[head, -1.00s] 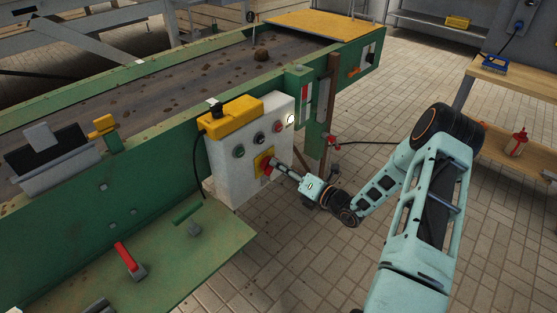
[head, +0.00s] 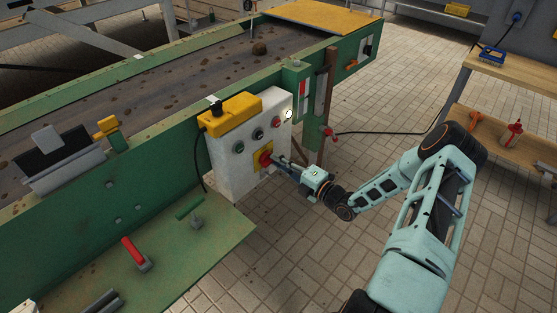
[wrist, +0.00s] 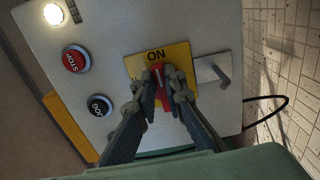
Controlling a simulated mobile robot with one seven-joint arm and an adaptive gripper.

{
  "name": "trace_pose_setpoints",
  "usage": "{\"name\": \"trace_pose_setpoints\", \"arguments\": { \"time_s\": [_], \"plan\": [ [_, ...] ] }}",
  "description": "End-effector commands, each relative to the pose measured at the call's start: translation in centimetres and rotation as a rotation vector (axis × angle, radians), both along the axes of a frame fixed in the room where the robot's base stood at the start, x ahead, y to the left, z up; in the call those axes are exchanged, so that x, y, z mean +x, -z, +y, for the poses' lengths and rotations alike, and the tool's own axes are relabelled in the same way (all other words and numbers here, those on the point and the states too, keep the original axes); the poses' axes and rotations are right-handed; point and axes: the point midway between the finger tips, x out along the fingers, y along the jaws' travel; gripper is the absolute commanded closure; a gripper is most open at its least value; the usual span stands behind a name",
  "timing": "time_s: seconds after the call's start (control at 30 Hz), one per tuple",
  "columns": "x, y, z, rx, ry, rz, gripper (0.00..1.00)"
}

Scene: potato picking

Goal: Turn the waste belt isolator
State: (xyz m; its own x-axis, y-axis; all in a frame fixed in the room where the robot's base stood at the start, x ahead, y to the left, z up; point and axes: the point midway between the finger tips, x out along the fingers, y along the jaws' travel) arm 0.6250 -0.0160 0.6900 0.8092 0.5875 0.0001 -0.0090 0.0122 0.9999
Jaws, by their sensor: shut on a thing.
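The isolator is a red handle (wrist: 158,75) on a yellow plate (wrist: 178,56) marked ON, fixed to a pale grey control box (wrist: 205,25). In the wrist view the handle's visible end points towards the ON label. My gripper (wrist: 163,82) is shut on the handle, with one finger on each side. The fingers hide part of the handle and the lower plate. In the head view, the red handle (head: 265,158) is on the front of the box (head: 232,172), and my gripper (head: 273,160) meets it from the right.
A red STOP button (wrist: 75,60) and a black button (wrist: 99,105) are left of the isolator, with a lit white lamp (wrist: 53,14) above. A grey latch (wrist: 213,75) sits close on its right. The green conveyor (head: 150,148) stands behind the box; tiled floor is open in front.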

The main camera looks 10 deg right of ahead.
Motion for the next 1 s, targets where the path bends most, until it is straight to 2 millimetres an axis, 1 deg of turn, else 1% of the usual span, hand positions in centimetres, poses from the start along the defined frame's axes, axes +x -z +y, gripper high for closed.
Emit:
{"name": "trace_pose_setpoints", "arguments": {
  "time_s": [0.57, 0.6, 0.73, 1.0],
  "plan": [
    [-0.12, 0.17, 0.06, 0.026, -0.002, 0.021, 1.0],
    [-0.13, 0.17, 0.05, 0.026, -0.002, 0.021, 0.87],
    [-0.09, 0.14, 0.04, 0.025, -0.001, 0.02, 0.72],
    [-0.08, 0.09, -0.02, 0.024, 0.0, 0.019, 0.72]
  ]
}}
